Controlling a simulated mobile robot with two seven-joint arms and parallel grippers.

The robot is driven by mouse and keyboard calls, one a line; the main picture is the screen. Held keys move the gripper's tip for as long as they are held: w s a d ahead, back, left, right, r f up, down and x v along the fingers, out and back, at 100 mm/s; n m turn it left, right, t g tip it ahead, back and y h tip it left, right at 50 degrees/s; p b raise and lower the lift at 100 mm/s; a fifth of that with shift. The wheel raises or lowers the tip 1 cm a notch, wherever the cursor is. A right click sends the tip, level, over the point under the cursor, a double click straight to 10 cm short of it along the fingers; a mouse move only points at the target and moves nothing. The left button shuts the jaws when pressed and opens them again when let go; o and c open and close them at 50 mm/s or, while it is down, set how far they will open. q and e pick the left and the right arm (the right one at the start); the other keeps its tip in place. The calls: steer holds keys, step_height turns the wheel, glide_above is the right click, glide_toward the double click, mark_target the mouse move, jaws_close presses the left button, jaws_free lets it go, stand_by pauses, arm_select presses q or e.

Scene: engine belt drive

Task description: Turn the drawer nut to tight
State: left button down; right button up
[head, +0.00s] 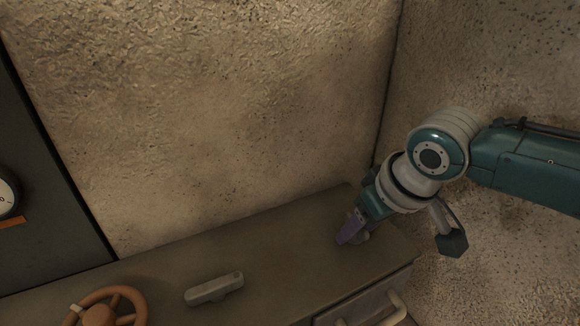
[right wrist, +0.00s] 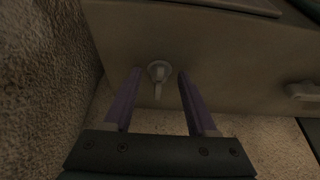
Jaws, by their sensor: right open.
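The pale nut (right wrist: 159,73), a round piece with a narrow tab, shows in the right wrist view on the brown surface of the cabinet. My right gripper (right wrist: 154,98) is open, with one purple finger on each side of the nut and visible gaps to both. I cannot tell how far down the fingers reach around it. In the head view my right gripper (head: 350,234) is low at the cabinet's right end, and hides most of the nut there. My left gripper is not in view.
The cabinet (head: 290,240) has a drawer with a pale handle (head: 397,309) at its right front. A grey bar (head: 214,289) and an orange-brown handwheel (head: 107,310) are to the left. A gauge (head: 6,196) is at far left. Rough walls stand behind and right.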

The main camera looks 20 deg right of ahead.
jaws_close()
stand_by(0.4)
